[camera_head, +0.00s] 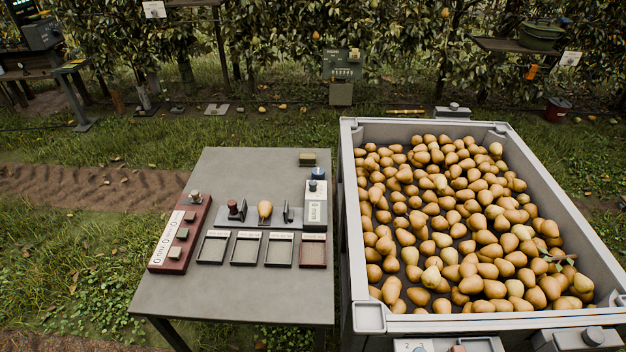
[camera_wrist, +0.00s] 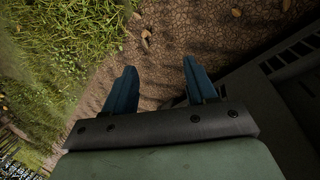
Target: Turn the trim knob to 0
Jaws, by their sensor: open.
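Several knobs show in the head view, and I cannot tell which is the trim knob. One round knob (camera_head: 195,196) sits on a red panel (camera_head: 160,262) with a white label strip at the table's left. A dark knob (camera_head: 318,173) tops a light grey box at the table's right. Another dark knob (camera_head: 593,336) sits on a grey box at the bottom right, near a partly cut-off box marked with digits (camera_head: 412,346). Their settings are too small to read. My gripper (camera_wrist: 158,82) is open and empty in the wrist view, above bare soil, with no knob nearby.
The grey table (camera_head: 175,300) carries several shallow trays, a single pear (camera_head: 265,210) and small upright fixtures. A large grey crate (camera_head: 350,160) full of pears stands close to its right. In the wrist view, a dark slatted structure (camera_wrist: 295,95) lies right of my fingers.

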